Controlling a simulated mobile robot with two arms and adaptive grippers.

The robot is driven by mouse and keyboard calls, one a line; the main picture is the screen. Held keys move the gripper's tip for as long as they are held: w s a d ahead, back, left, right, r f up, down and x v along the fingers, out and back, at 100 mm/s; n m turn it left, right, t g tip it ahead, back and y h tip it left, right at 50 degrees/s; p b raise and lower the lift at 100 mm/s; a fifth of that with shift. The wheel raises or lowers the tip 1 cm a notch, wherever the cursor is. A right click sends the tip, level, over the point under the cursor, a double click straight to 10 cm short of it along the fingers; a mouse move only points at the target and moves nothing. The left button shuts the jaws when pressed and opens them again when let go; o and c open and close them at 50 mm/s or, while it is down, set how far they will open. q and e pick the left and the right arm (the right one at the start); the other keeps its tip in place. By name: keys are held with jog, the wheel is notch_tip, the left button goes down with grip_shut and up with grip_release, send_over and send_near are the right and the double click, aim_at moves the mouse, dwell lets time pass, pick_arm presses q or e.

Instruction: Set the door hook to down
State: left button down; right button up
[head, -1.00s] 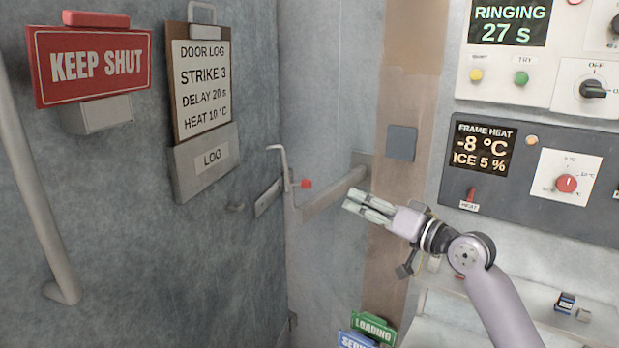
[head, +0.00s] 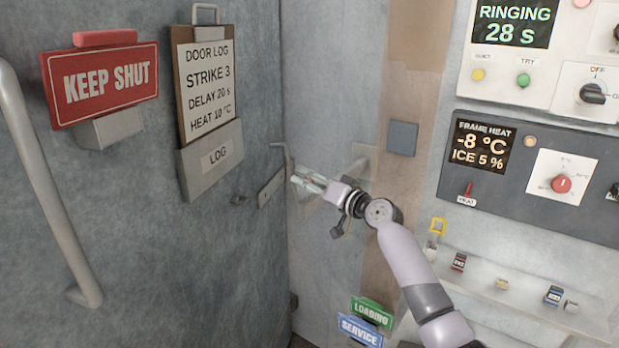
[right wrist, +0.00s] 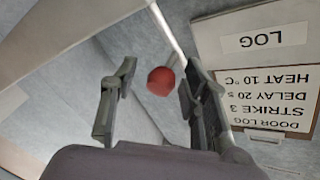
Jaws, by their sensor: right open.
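The door hook (head: 288,156) is a thin metal rod standing upright near the door's edge, its bent top pointing left. Its lower part and red knob are hidden behind my right gripper (head: 299,181) in the head view. In the right wrist view, the red knob (right wrist: 160,82) shows between the two spread fingers of my right gripper (right wrist: 158,72), with the pale rod (right wrist: 166,28) beyond. The gripper is open; I cannot tell whether a finger touches the knob. My left gripper is not in view.
The grey door (head: 120,220) at left carries a long handle (head: 45,180), a KEEP SHUT sign (head: 103,84) and a log clipboard (head: 208,90). Control panels (head: 535,170) and a shelf (head: 520,290) with small items stand at right. LOADING (head: 371,312) and SERVICE (head: 365,330) signs are low.

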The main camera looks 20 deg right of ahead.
jog(key=shift+a, duration=0.1)
grip_shut()
dwell(0.6)
jog(key=shift+w, duration=0.1)
